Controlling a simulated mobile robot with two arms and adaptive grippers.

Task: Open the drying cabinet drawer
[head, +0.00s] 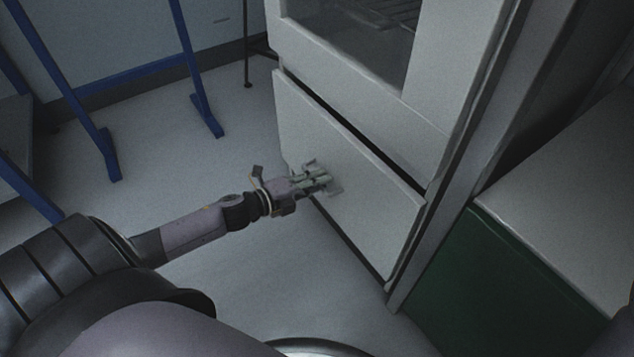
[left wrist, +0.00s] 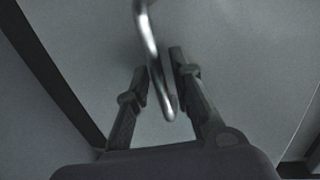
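The drying cabinet drawer (head: 360,190) is the pale lower front panel of the white cabinet in the head view. A dark gap runs along its top edge; I cannot tell how far out it stands. My left gripper (head: 325,178) is at the drawer front, fingers toward it. In the left wrist view a bent metal handle (left wrist: 150,40) passes between the fingertips of my left gripper (left wrist: 160,68). The fingers are drawn fairly close; a narrow gap seems to show beside the right finger. Firm contact cannot be made out. My right gripper is not in view.
The cabinet's upper part (head: 440,130) has a window with a rack behind it. A green-sided bench (head: 490,285) with a pale top stands close at right. Blue metal frame legs (head: 190,65) stand at the back left. The floor (head: 180,165) left of the drawer is clear.

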